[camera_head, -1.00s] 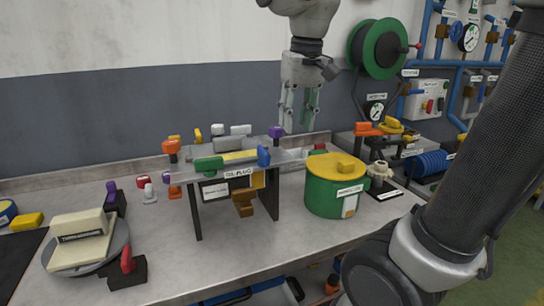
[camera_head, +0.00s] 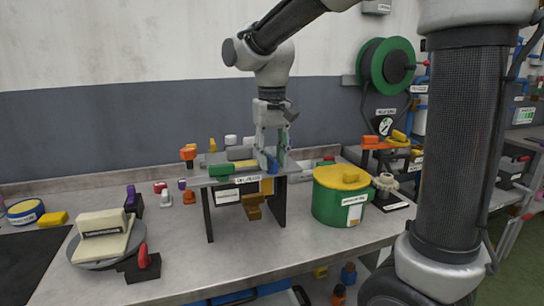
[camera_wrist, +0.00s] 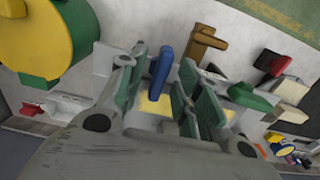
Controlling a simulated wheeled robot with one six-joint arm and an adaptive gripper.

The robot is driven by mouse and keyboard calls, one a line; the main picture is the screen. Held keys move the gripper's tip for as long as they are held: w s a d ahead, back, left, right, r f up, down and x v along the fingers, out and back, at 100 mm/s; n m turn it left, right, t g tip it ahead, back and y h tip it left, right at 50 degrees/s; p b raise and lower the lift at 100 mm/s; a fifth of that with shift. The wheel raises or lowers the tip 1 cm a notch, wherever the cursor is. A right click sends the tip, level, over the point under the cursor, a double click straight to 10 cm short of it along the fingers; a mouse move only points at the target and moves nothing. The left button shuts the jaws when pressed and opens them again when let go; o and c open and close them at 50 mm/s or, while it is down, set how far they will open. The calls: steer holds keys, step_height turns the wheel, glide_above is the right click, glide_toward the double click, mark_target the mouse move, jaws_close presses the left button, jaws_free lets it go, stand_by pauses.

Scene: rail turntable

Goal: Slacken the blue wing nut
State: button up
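The blue wing nut (camera_head: 273,165) is on the right end of the raised grey stand (camera_head: 294,169). In the wrist view the blue wing nut (camera_wrist: 161,66) stands up between the green-padded fingers of my gripper (camera_wrist: 164,82). The fingers are open, with a gap visible on the right side of the nut; I cannot tell if the left finger touches it. In the head view my gripper (camera_head: 271,158) points down and partly covers the nut.
A green block (camera_head: 220,171) sits at the stand's left front. A brown handle (camera_head: 253,206) hangs below its front edge. A green drum with a yellow lid (camera_head: 341,178) stands close on the right. A grey plate (camera_head: 141,236) lies at the left front.

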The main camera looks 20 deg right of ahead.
jaws_close()
